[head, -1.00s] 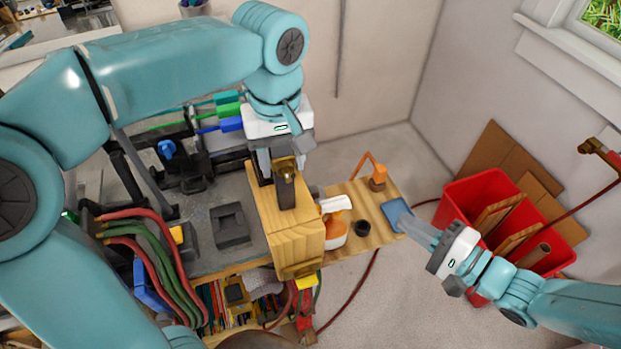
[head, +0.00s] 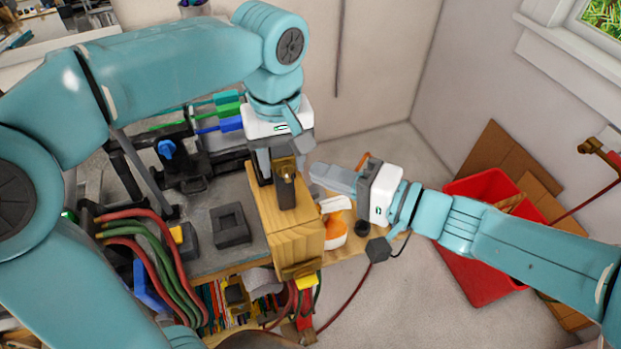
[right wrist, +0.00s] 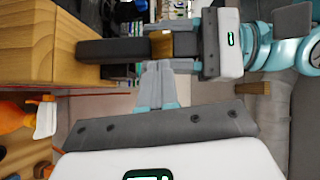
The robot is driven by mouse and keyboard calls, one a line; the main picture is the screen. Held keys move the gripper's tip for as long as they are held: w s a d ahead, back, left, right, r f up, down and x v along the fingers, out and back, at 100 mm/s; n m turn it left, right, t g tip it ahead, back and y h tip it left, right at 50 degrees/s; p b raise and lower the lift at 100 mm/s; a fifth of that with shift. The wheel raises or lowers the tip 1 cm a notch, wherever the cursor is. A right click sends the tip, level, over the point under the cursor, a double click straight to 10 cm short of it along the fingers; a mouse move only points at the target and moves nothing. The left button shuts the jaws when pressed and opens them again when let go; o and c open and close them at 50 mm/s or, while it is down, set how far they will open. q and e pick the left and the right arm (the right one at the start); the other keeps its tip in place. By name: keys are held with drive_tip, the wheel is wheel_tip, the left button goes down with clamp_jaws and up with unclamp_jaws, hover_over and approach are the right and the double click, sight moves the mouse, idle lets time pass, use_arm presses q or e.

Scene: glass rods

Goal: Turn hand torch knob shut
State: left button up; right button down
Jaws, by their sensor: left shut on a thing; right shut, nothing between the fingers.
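The hand torch shows as a dark grip (head: 290,192) with a brass part (head: 287,170), set against the top of a wooden block (head: 302,240). It also shows in the right wrist view, where the dark grip (right wrist: 112,50) and brass part (right wrist: 162,44) lie across the picture. My left gripper (head: 276,172) is shut on the hand torch from above. My right gripper (head: 316,171) is shut and empty, just right of the torch. In the right wrist view its fingertips (right wrist: 158,65) point at the brass part; I cannot tell whether they touch. I cannot make out the knob clearly.
An orange and white spray bottle (head: 335,228) stands just right of the block, below my right gripper. A red bin (head: 470,285) stands on the floor at right. Several hoses (head: 140,245) hang at left.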

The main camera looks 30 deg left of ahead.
sight(286, 181)
use_arm(q)
drive_tip(key=shift+s+f, duration=0.1)
drive_tip(key=shift+f, duration=0.1)
use_arm(e)
drive_tip(key=shift+s+a+f, duration=0.25)
drive_tip(key=shift+s+a, duration=0.7)
drive_tip(key=shift+s, duration=0.15)
drive_tip(key=shift+f, duration=0.1)
use_arm(q)
drive_tip(key=shift+d, duration=0.1)
use_arm(e)
drive_tip(key=m+y, duration=0.1)
drive_tip(key=m, duration=0.1)
drive_tip(key=f+m+y, duration=0.1)
drive_tip(key=m+y, duration=0.1)
drive_tip(key=f+m+t+y, duration=0.1)
drive_tip(key=m+y, duration=0.1)
drive_tip(key=shift+s+a+f, duration=0.1)
drive_tip(key=shift+s+a, duration=0.3)
drive_tip(key=shift+s+a+f+t, duration=0.3)
drive_tip(key=shift+s+a+f, duration=0.25)
drive_tip(key=shift+s+a, duration=0.3)
drive_tip(key=shift+s+a, duration=0.15)
idle(0.8)
